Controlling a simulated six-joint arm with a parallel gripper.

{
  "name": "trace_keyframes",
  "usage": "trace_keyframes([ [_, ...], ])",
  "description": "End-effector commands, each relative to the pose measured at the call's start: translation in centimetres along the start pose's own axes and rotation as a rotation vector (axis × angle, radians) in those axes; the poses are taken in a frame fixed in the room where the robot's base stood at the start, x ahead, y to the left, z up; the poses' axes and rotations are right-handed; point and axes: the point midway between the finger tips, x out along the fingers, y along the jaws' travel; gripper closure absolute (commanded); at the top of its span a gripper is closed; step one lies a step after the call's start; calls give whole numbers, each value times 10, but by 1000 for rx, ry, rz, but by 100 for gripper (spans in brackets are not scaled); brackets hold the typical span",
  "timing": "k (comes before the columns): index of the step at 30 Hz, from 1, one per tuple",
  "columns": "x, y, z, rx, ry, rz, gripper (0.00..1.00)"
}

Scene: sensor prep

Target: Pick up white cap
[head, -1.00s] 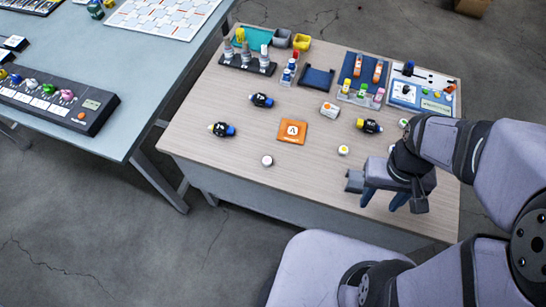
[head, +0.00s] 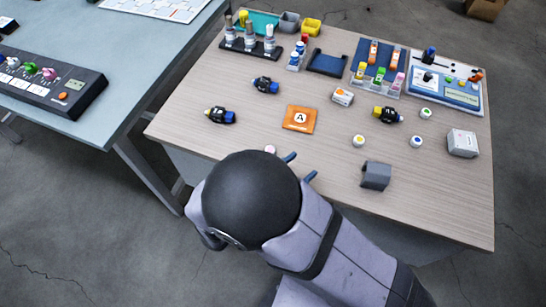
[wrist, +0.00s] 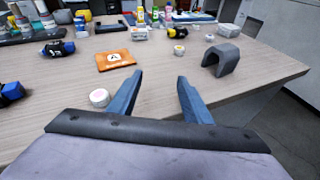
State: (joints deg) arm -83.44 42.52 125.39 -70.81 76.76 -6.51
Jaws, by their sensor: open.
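The small white cap (head: 270,149) lies on the wooden table near its front edge, with a faint pinkish top; my arm covers part of it in the head view. In the wrist view the white cap (wrist: 99,97) sits just left of my left finger, outside the jaws. My gripper (head: 300,166) is open and empty, low over the front edge of the table; its two blue fingers (wrist: 160,77) point forward in the wrist view, with bare table between them.
An orange card (head: 299,119) marked A lies behind the cap. A grey arch-shaped block (head: 376,175) stands to the right. Caps with yellow (head: 358,141), blue (head: 416,141) and green (head: 425,113) marks lie right of centre. A dark bottle (head: 220,115) lies at left.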

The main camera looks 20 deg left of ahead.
Motion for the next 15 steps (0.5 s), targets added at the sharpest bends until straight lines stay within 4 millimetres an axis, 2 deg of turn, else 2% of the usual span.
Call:
trace_keyframes([
  [1, -14, 16, -20, -53, -29, 98, 55],
  [3, -32, 34, -33, -102, -63, 202, 55],
  [6, -52, 50, -47, -148, -98, 307, 55],
  [10, -66, 60, -55, -176, -121, 378, 55],
  [15, -70, 63, -57, -183, -127, 396, 55],
])
